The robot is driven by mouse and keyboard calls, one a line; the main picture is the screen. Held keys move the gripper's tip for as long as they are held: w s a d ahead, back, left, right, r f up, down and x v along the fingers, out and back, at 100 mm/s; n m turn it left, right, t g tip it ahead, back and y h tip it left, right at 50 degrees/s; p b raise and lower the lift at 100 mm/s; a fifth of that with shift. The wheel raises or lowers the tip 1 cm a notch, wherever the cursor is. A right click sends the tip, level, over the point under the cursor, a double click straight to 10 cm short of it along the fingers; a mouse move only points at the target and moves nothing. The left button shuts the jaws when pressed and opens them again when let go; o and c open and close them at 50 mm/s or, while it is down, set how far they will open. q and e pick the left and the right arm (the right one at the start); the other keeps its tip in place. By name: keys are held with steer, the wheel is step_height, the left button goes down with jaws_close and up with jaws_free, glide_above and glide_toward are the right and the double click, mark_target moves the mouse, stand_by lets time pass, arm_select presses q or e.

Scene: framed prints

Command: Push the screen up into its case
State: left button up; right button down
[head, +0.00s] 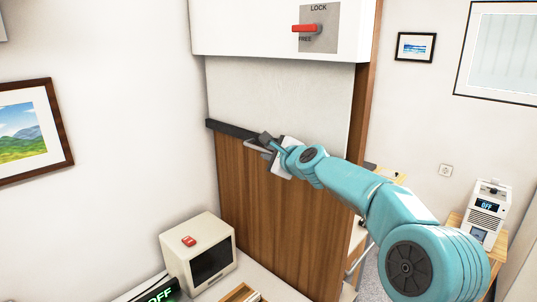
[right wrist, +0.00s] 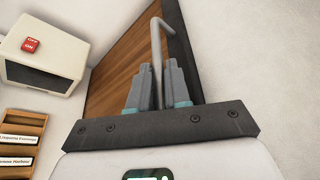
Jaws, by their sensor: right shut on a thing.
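The white case (head: 250,30) is at the top of the head view, with a red lever (head: 306,28) on a grey plate marked LOCK and FREE. The lever lies level, pointing left, just above the word FREE. The pale screen (head: 285,95) hangs out below the case, partly down over a wood panel. A dark bar (head: 230,129) edges its bottom and carries a grey handle (head: 257,147). My right gripper (head: 268,142) is shut on this handle. In the right wrist view the handle (right wrist: 156,45) runs between the two fingers (right wrist: 157,88). My left gripper is not in view.
A beige box with a red button (head: 205,250) stands on the white surface at the lower left, near a wooden tray (head: 240,292) and a green-lit OFF display (head: 160,294). A framed landscape (head: 30,132) hangs on the left wall. A white device (head: 487,210) stands far right.

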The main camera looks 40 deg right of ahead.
step_height(320, 180, up, 7)
steer(key=p, duration=0.3)
steer(key=shift+f+p, duration=0.1)
steer(key=shift+p, duration=0.2)
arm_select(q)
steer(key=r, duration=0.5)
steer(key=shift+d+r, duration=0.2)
arm_select(e)
step_height(320, 180, up, 10)
steer(key=shift+f, duration=0.15)
steer(key=c, duration=1.2)
jaws_free()
steer(key=shift+o, duration=0.2)
steer(key=shift+a, duration=0.1)
